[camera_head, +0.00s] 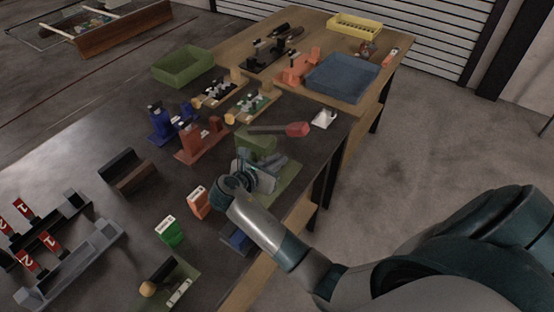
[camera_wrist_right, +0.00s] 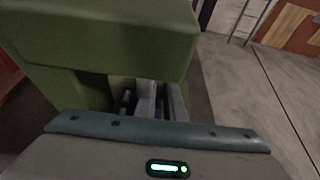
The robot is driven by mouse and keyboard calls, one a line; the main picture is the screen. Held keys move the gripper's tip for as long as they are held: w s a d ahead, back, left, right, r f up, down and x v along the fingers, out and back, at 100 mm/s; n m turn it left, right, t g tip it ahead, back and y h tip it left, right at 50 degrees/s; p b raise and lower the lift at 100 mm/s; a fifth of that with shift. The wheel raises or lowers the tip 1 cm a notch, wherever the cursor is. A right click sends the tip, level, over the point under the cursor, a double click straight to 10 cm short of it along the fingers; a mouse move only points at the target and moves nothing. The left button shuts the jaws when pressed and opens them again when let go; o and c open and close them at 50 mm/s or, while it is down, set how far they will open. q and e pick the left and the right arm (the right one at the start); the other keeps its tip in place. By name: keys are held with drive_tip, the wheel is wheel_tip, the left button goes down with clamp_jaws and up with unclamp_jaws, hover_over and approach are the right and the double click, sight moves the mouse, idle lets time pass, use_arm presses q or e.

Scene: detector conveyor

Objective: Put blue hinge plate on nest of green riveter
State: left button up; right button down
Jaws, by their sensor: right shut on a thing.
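The green riveter (camera_head: 256,142) stands near the table's right edge, with a red-ended lever above it and a pale green base (camera_head: 288,186). Its green head (camera_wrist_right: 110,35) fills the upper left of the right wrist view. My right gripper (camera_head: 268,168) is at the riveter, low in front of its body and over the base. In the wrist view its fingers (camera_wrist_right: 155,100) reach under the head. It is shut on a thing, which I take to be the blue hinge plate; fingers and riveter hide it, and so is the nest. My left gripper is not in view.
A red riveter (camera_head: 200,140) and a blue riveter (camera_head: 170,122) stand to the left. A blue item (camera_head: 236,238) lies near the front edge. Orange (camera_head: 199,202) and green (camera_head: 170,231) boxes stand nearby. A blue tray (camera_head: 342,78) is at the back.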

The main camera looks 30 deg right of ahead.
drive_tip(key=shift+f, duration=0.1)
idle(0.3)
drive_tip(key=c, duration=1.8)
unclamp_jaws()
drive_tip(key=shift+c, duration=0.2)
drive_tip(key=b+v, duration=0.1)
drive_tip(key=v, duration=1.1)
drive_tip(key=shift+s+b, duration=0.1)
drive_tip(key=shift+b, duration=0.3)
